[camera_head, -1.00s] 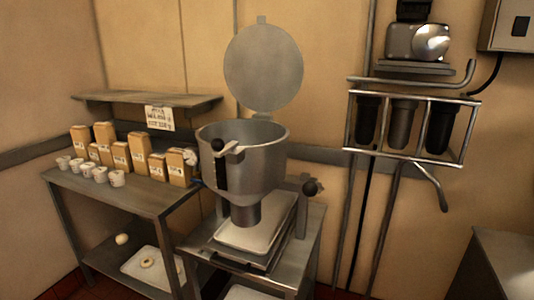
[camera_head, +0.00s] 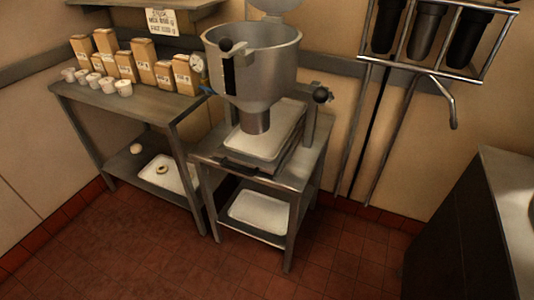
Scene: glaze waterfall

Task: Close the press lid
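The press (camera_head: 270,79) is a grey metal pot with a spout, standing over a white tray (camera_head: 273,141) on a small metal table (camera_head: 304,165). Its round lid (camera_head: 275,5) stands raised behind the pot, and only its lower edge shows at the top of the view. A second black knob (camera_head: 321,95) is on the right side. Neither of my grippers shows.
A metal shelf table (camera_head: 140,105) on the left holds several brown bags (camera_head: 145,62) and white cups (camera_head: 108,84). A rack (camera_head: 424,68) with dark cylinders hangs on the wall at right. A counter (camera_head: 510,185) stands at far right. The red tiled floor (camera_head: 190,265) in front is clear.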

